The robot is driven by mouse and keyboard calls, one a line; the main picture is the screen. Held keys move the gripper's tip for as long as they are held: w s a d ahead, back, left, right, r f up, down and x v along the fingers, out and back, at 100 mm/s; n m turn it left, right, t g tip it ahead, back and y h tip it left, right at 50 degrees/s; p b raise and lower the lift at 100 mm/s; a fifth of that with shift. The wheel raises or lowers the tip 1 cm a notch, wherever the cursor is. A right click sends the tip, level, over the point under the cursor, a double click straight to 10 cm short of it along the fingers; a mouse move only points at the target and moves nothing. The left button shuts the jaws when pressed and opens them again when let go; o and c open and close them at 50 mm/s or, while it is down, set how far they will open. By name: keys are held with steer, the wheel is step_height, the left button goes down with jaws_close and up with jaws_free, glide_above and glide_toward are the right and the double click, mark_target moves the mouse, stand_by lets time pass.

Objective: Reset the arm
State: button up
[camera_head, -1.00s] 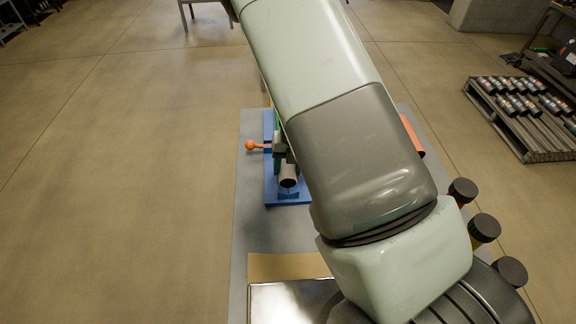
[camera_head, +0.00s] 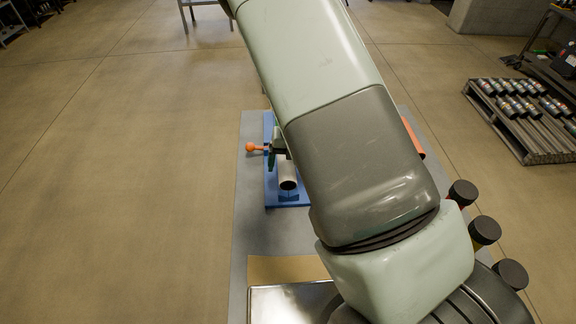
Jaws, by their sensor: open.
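My arm crosses the picture from the bottom right up to the top edge, and my gripper is not visible, so its jaws cannot be seen. Beside the arm, a blue fixture (camera_head: 290,200) stands on the grey table (camera_head: 241,230). A short metal tube (camera_head: 287,175) lies on it with its open end toward me. An orange ball-ended handle (camera_head: 251,147) sticks out to the left of the fixture. A dark green part (camera_head: 271,161) stands beside the tube. My arm hides the fixture's right side.
A metal tray (camera_head: 285,303) and a tan strip (camera_head: 280,267) lie at the table's near end. Several black-capped containers (camera_head: 485,230) and an orange piece (camera_head: 414,138) are right of my arm. A pallet (camera_head: 520,120) with cans and bars stands far right. Floor on the left is clear.

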step_height(320, 180, up, 8)
steer(key=shift+r, duration=0.2)
steer(key=s+d+r+n+t+y, duration=0.1)
steer(key=s+r+n, duration=0.4)
steer(key=r+n, duration=0.5)
steer(key=s+d+r+n+t+y, duration=0.1)
steer(key=s+r+n, duration=0.4)
steer(key=r+n, duration=0.5)
steer(key=s+d+r+n+t+h, duration=0.3)
steer(key=s+d+r+n, duration=0.2)
steer(key=s+r+n, duration=0.4)
steer(key=s+n, duration=0.5)
steer(key=n, duration=0.2)
steer(key=shift+d+n+t, duration=0.2)
steer(key=shift+n+t, duration=0.1)
